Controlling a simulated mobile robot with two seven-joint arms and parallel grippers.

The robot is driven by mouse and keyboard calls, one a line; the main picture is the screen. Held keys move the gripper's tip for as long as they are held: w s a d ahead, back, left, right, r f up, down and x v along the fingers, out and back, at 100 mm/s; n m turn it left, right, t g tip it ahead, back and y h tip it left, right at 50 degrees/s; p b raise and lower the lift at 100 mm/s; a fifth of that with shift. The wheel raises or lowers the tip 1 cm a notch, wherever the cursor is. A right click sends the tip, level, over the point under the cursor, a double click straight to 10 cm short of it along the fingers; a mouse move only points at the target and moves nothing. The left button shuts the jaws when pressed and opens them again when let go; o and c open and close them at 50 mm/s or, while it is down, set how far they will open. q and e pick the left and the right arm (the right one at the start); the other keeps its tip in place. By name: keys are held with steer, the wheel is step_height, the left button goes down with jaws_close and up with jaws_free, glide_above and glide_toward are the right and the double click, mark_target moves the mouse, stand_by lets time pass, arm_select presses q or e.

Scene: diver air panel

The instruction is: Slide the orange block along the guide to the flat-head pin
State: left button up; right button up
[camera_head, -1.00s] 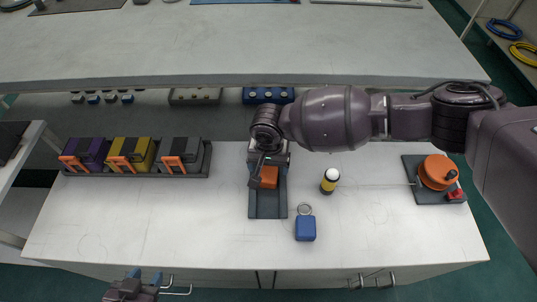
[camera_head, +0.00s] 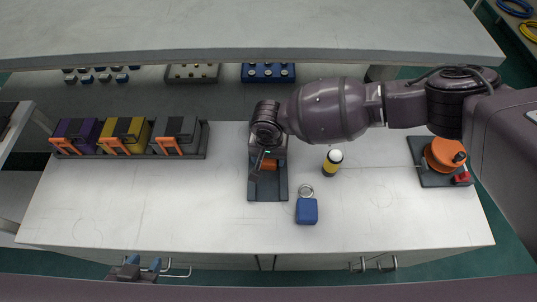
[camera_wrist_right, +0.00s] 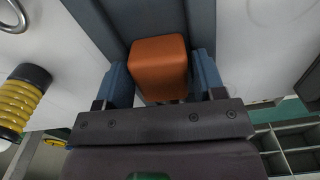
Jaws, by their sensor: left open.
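The orange block (camera_head: 269,164) sits in the grey-blue guide (camera_head: 268,190) on the bench, partly covered by my right gripper in the head view. In the head view my right gripper (camera_head: 262,165) hangs over the guide from above. The flat-head pin cannot be made out. My left gripper (camera_head: 143,264) is open and empty, low in front of the bench's front edge.
A yellow-and-black cylinder with a white top (camera_head: 333,162) and a blue tag with a ring (camera_head: 307,210) stand close right of the guide. An orange reel (camera_head: 444,154) is at the right. A rack of purple, yellow and grey blocks (camera_head: 130,155) is at the left. A shelf overhangs behind.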

jaws_close()
steer(key=shift+o, duration=2.2)
jaws_free()
steer(key=shift+r, duration=0.3)
step_height(320, 180, up, 9)
steer(key=p, duration=0.3)
steer(key=shift+r, duration=0.15)
arm_select(q)
steer(key=r, duration=0.3)
steer(key=shift+w+d+r+t+p, duration=0.15)
steer(key=shift+w+d+t+p, duration=0.1)
steer(key=shift+t+p, duration=0.1)
arm_select(e)
steer(key=shift+r, duration=0.45)
arm_select(q)
steer(key=shift+w+a+r, duration=0.1)
steer(key=shift+a+r, duration=0.05)
